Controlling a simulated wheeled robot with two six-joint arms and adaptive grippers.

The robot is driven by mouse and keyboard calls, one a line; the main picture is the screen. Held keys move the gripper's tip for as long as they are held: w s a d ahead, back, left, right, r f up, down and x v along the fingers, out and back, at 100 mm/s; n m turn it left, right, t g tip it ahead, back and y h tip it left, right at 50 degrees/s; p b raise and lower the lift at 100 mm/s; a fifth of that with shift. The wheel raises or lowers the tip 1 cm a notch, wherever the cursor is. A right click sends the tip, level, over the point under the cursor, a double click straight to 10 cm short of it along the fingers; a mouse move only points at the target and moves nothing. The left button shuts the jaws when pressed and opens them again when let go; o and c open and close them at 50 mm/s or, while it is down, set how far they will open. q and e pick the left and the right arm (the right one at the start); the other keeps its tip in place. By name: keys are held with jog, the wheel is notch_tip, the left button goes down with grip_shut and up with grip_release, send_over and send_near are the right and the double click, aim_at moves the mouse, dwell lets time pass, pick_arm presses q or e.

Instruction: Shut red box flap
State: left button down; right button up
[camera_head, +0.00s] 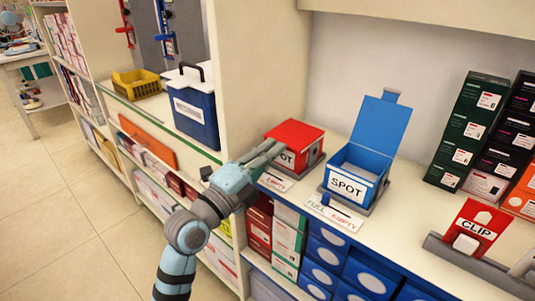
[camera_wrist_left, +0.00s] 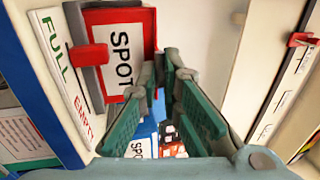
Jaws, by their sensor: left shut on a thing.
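The red box (camera_head: 307,150) labelled SPOT stands on the shelf top, its red flap (camera_head: 292,133) lying over the top. I cannot tell whether the flap is fully seated. My left gripper (camera_head: 278,147) is at the red box's front left, its fingers across the upper front and partly hiding the label. In the left wrist view the red box (camera_wrist_left: 150,20) is left of my gripper (camera_wrist_left: 170,62). My right gripper is not in view.
A blue SPOT box (camera_head: 347,187) with its lid (camera_head: 381,125) raised stands to the right. A FULL/EMPTY sign (camera_head: 334,213) lies before it. Dark cartons (camera_head: 470,130) and a red CLIP packet (camera_head: 474,232) are further right. A wall panel (camera_head: 250,70) rises at the left.

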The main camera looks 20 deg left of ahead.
pick_arm(q)
jog(key=c, duration=1.9)
grip_release()
jog(key=shift+w+d+f, duration=0.1)
jog(key=shift+f, duration=0.2)
jog(key=o, duration=0.3)
jog(key=shift+w+d, duration=0.1)
jog(key=shift+w, duration=0.1)
jog(key=shift+s+a, duration=0.2)
jog(key=v, duration=1.1)
jog(key=shift+s, duration=0.3)
jog(key=shift+a, duration=0.15)
